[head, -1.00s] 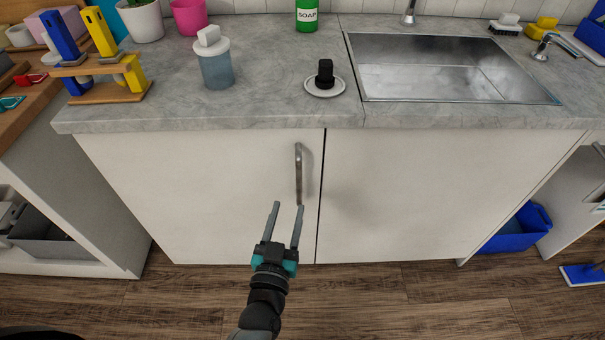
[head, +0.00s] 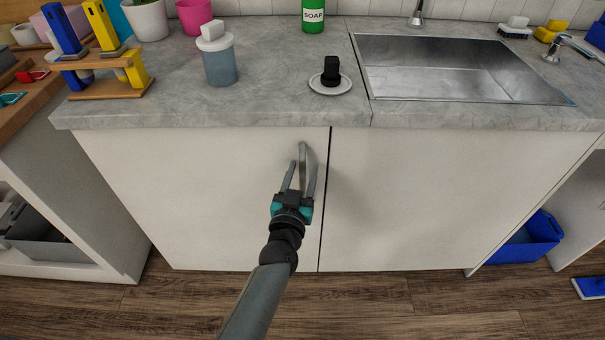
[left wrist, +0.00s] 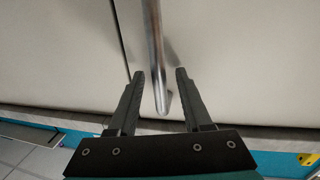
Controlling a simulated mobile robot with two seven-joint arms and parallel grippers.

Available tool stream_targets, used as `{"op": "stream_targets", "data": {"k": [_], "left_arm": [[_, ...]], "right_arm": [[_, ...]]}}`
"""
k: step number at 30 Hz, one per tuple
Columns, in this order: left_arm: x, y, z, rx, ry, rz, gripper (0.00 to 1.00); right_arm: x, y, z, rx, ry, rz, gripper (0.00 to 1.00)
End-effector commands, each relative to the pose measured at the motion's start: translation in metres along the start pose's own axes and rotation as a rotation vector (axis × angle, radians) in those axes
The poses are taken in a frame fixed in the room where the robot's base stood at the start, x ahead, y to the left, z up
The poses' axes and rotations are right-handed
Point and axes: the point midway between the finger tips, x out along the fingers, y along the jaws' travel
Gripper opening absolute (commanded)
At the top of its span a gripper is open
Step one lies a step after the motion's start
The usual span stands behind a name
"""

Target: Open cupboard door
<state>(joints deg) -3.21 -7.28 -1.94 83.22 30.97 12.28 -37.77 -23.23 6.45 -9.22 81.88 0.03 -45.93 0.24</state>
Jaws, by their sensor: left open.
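The white cupboard under the counter has a left door (head: 220,190) with a vertical metal handle (head: 303,152) near its right edge. The door is shut, with a narrow dark gap to the right door (head: 420,190). The fingers partly hide the handle in the head view. My right gripper is not in view.
The grey counter (head: 270,75) above holds a soap bottle (head: 313,15), a blue jar (head: 219,62), a black object on a white dish (head: 330,85) and a sink (head: 450,70). A blue bin (head: 530,240) stands at right. The wooden floor (head: 400,300) before the doors is clear.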

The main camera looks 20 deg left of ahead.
Motion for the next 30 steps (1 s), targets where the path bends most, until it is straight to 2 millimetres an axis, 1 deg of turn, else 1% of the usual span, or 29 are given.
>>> {"op": "stream_targets", "data": {"k": [9,11,22,23,30], "left_arm": [[0.0017,0.0001,-0.0003,-0.001,0.000,0.000,0.50],[0.0016,0.0001,-0.0003,-0.001,0.000,0.000,0.44],[0.0014,0.0001,-0.0001,-0.001,0.000,0.000,0.02],[0.0014,0.0001,-0.0001,-0.001,0.000,0.000,0.00],[0.0014,0.0001,-0.0001,-0.001,0.000,0.000,0.00]], "right_arm": [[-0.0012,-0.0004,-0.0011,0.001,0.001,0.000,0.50],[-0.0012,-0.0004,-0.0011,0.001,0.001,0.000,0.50],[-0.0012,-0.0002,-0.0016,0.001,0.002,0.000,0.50],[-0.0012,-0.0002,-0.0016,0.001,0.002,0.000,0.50],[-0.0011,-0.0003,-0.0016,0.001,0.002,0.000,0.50]]}}
